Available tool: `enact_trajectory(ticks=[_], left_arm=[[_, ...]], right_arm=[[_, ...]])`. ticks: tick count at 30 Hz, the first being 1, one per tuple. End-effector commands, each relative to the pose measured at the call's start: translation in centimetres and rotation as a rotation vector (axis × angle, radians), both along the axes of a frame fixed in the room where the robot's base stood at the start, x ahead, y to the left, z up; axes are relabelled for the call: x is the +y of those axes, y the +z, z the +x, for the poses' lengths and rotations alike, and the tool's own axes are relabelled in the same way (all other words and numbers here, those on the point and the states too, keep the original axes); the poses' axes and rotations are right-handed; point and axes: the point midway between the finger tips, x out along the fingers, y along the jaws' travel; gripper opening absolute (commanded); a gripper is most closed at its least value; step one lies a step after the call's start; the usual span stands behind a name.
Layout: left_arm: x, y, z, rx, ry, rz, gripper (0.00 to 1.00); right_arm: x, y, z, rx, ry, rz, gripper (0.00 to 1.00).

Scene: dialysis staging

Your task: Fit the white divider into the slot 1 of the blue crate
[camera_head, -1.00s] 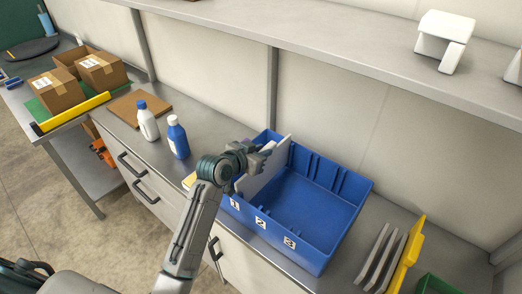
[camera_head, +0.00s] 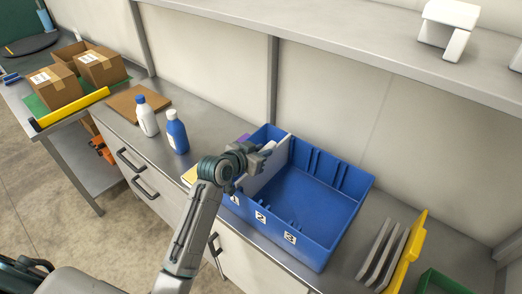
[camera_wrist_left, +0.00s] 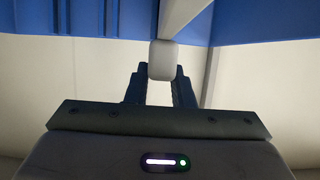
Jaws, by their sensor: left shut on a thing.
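The blue crate (camera_head: 336,217) stands on the counter, with labels 1, 2 and 3 along its near wall. The white divider (camera_head: 270,171) is upright inside its left part, running front to back near label 1 (camera_head: 235,200). Its top edge looks about level with the rim; its lower edge and the slot 1 grooves are hidden. My left gripper (camera_head: 265,154) is shut on the divider at its top. In the left wrist view, the gripper (camera_wrist_left: 160,82) has a white tab of the divider (camera_wrist_left: 163,60) between its fingers. My right gripper is out of view.
Two bottles, one white (camera_head: 146,118) and one blue (camera_head: 177,134), stand left of the crate. Grey-white panels in a yellow rack (camera_head: 409,254) and a green bin (camera_head: 441,284) are at right. A shelf (camera_head: 330,50) runs above the back of the counter.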

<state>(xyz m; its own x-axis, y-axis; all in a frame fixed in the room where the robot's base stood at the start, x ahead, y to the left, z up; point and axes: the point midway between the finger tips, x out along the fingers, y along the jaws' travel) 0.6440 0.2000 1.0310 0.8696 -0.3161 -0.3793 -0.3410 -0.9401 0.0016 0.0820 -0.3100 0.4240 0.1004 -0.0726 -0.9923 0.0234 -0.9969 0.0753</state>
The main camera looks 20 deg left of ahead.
Motion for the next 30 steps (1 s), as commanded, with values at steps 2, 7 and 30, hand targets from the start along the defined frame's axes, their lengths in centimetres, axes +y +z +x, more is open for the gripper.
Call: enact_trajectory(ticks=[2, 7, 30], left_arm=[[0.0, -0.3, 0.0, -0.001, 0.000, 0.000, 0.00], [0.0, -0.7, 0.0, -0.001, 0.000, 0.000, 0.00], [0.0, -1.9, 0.0, -0.001, 0.000, 0.000, 0.47]], right_arm=[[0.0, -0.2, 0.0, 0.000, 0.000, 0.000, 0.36], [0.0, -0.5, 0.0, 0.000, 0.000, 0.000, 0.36], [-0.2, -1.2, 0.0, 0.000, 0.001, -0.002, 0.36]])
